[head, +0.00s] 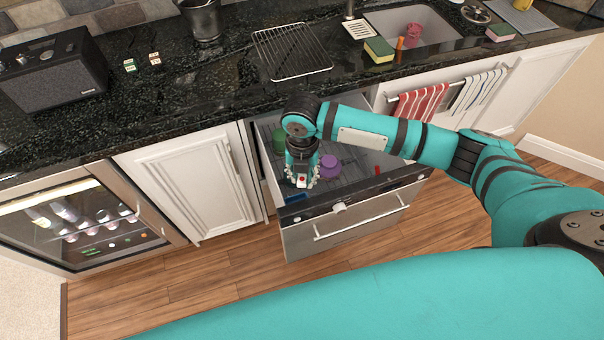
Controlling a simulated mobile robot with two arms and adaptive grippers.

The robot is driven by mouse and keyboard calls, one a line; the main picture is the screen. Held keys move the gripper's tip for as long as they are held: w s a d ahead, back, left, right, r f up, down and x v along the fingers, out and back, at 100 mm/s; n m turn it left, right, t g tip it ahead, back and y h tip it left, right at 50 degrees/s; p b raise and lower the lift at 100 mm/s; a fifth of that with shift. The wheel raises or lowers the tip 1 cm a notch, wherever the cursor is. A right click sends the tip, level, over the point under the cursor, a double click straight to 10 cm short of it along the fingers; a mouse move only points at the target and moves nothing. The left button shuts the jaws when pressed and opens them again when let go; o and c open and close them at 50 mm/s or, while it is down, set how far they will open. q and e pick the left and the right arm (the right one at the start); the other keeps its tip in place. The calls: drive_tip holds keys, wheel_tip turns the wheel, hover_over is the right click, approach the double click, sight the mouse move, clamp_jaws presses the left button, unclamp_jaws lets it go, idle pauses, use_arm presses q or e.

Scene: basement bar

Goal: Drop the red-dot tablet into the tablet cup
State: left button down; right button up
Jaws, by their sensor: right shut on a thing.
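My right gripper (301,182) points down over the open dishwasher drawer, near its front left. It is shut on the red-dot tablet (302,181), a small white block whose red dot shows between the fingertips. A blue item (293,198) lies just below and left of the gripper in the drawer. A small white fitting (339,206) is at the drawer front's top edge, right of the gripper. I cannot tell for certain which of these is the tablet cup. My left gripper is out of view.
The pulled-out drawer (345,225) holds a purple cup (329,167) and a green cup (279,141). Two small marked blocks (129,65) (155,58) stand on the black counter (190,110). A wire rack (290,52) and sink (425,30) are behind.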

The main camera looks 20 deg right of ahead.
sight(302, 178)
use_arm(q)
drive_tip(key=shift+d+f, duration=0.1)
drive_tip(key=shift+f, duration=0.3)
use_arm(e)
drive_tip(key=shift+f, duration=0.3)
drive_tip(key=o, duration=0.9)
drive_tip(key=shift+r, duration=0.1)
wheel_tip(302, 178, up, 12)
drive_tip(key=shift+f, duration=0.1)
